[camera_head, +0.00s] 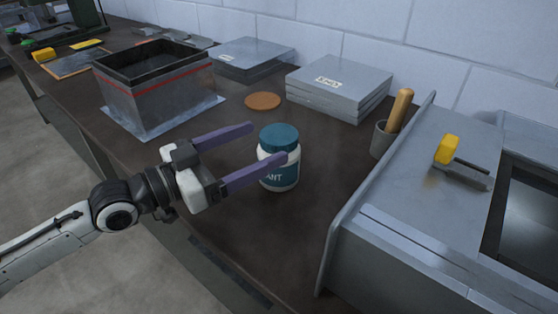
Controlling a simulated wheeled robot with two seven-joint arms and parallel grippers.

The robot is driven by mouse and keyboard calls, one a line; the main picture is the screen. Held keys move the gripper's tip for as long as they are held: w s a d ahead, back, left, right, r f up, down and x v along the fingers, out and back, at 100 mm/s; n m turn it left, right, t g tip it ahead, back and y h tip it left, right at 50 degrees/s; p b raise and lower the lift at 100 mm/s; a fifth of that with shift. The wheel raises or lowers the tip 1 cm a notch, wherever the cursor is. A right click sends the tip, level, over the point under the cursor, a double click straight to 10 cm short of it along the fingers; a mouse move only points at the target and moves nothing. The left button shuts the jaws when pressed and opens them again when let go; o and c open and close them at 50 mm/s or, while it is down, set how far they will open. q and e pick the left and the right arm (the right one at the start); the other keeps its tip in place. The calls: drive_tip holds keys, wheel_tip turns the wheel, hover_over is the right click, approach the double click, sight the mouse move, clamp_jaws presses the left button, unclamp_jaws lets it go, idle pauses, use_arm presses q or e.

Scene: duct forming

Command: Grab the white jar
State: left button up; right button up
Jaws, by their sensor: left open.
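A white jar (282,181) with a teal lid and a dark teal label stands upright on the dark workbench (260,235). My left gripper (252,150) is open, with its two purple fingers pointing right toward the jar. The nearer finger overlaps the front of the jar in the picture, at the top of its label. The farther finger reaches to the upper left of the lid, behind the jar's line. I cannot tell whether either finger touches the jar. Nothing is held between the fingers. My right gripper does not show.
An open metal duct box (160,98) with a red stripe stands behind my left gripper. A round orange-brown disc (263,101) and stacked metal sheets (338,88) lie behind the jar. A cup with a wooden handle (383,138) and a large metal duct (400,240) stand right.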

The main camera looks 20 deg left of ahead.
sight(279, 133)
use_arm(q)
drive_tip(key=shift+x, duration=2.4)
drive_tip(key=shift+w+d, duration=0.2)
drive_tip(key=shift+w, duration=0.3)
clamp_jaws()
drive_tip(key=shift+r+p, duration=0.2)
drive_tip(key=shift+p, duration=0.1)
